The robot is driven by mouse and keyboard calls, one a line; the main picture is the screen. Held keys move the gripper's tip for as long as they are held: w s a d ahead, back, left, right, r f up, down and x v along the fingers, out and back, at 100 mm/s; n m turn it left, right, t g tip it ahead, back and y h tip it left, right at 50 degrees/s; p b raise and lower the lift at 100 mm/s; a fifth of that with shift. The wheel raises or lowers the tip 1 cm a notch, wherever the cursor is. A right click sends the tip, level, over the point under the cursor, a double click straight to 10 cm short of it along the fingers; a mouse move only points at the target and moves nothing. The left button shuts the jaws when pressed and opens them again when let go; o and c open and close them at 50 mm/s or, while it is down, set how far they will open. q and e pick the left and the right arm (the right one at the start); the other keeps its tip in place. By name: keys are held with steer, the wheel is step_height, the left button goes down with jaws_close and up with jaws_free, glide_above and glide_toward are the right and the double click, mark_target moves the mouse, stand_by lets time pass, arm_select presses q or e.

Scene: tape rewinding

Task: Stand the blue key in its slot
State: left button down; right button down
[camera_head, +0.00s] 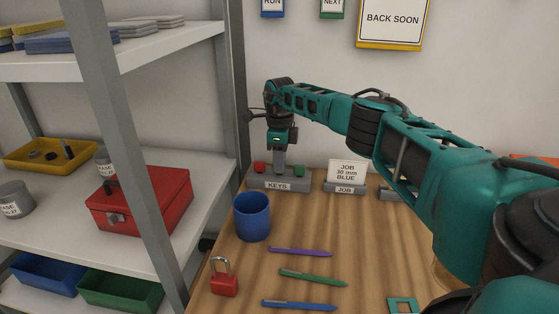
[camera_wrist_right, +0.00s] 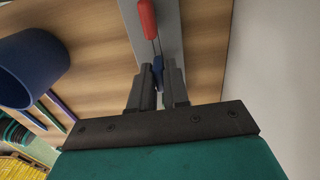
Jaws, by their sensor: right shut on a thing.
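The grey key rack (camera_head: 278,184) labelled KEYS stands at the back of the wooden table. A red key (camera_head: 260,167) stands at its left end and a green key (camera_head: 299,170) at its right end. My right gripper (camera_head: 279,165) points down over the middle of the rack, between them. In the wrist view it (camera_wrist_right: 160,68) is shut on the blue key (camera_wrist_right: 158,67), which shows between the fingertips close to the rack. The key's lower end and the slot are hidden, so I cannot tell whether it is seated. My left gripper is out of view.
A blue cup (camera_head: 251,217) stands in front of the rack. A red padlock (camera_head: 224,280) and purple, green and blue pens (camera_head: 300,252) lie nearer. A JOB card (camera_head: 347,173) stands right of the rack. Shelving with a red box (camera_head: 140,205) is at left.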

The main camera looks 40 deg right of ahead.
steer(key=shift+f, duration=0.35)
stand_by(0.5)
steer(key=c, duration=0.5)
jaws_free()
steer(key=shift+c, duration=0.2)
steer(key=shift+r, duration=0.15)
step_height(320, 180, up, 3)
steer(key=shift+f+p, duration=0.1)
steer(key=shift+p, duration=1.1)
steer(key=shift+r+p, duration=0.3)
steer(key=shift+r, duration=2.2)
steer(key=shift+f, duration=0.1)
